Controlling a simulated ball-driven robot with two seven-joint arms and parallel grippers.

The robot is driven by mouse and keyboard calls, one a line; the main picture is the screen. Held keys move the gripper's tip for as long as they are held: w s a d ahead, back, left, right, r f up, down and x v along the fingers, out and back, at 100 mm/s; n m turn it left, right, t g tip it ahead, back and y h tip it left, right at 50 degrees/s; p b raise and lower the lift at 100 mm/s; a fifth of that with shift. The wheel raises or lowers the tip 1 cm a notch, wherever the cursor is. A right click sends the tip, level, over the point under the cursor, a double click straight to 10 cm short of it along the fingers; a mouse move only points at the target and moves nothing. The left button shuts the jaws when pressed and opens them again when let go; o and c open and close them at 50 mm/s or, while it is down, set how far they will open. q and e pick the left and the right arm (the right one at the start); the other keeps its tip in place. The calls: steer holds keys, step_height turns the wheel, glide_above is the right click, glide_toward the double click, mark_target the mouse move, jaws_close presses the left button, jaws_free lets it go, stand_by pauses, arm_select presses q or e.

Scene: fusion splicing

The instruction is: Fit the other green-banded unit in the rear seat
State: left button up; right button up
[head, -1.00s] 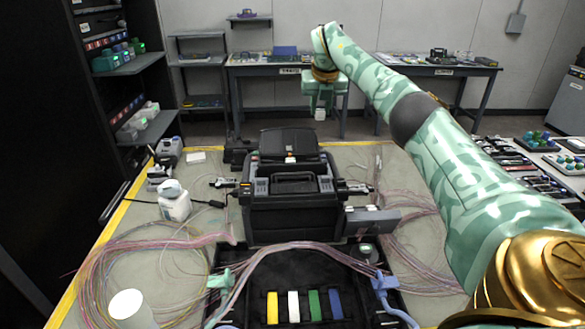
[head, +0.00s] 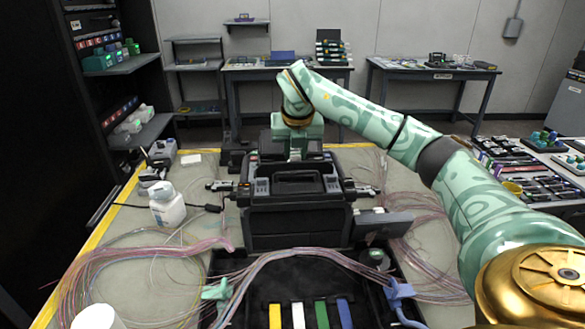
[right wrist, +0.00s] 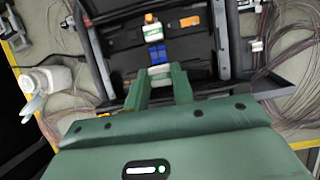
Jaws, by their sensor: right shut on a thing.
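My right gripper (head: 296,150) reaches over the black splicer (head: 295,225) from behind its handle, pointing down. In the right wrist view its green fingers (right wrist: 160,80) are shut on a small pale unit (right wrist: 160,71), mostly hidden between them. Just beyond the held unit is a blue block (right wrist: 155,54) in the splicer's dark bay. Past that is a white and green unit (right wrist: 153,31) with an orange top. I cannot tell whether the held unit touches a seat. My left gripper is not in view.
A white bottle (head: 168,207) stands left of the splicer. Loose fibre bundles (head: 130,265) lie on both sides. An open black case (head: 290,275) with coloured strips is in front. The splicer's side arms (right wrist: 270,88) lie close beside my gripper.

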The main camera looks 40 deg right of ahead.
mark_target(294, 162)
steer(key=f, duration=0.1)
steer(key=f+b, duration=0.2)
steer(key=f, duration=0.1)
steer(key=shift+a+f, duration=0.1)
steer(key=shift+a, duration=0.2)
steer(key=shift+s+r, duration=0.1)
steer(key=shift+r, duration=0.2)
steer(key=shift+f, duration=0.55)
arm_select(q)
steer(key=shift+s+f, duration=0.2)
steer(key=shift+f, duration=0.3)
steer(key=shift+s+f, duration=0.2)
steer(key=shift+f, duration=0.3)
arm_select(e)
steer(key=o, duration=1)
steer(key=shift+c, duration=0.2)
steer(key=shift+r, duration=0.1)
steer(key=shift+r, duration=0.3)
arm_select(q)
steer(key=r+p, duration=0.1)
steer(key=p, duration=0.1)
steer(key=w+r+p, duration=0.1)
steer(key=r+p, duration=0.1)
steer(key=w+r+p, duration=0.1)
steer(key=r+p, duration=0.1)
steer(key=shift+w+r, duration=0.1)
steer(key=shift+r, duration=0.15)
arm_select(e)
steer(key=v, duration=1.2)
steer(key=shift+r, duration=0.2)
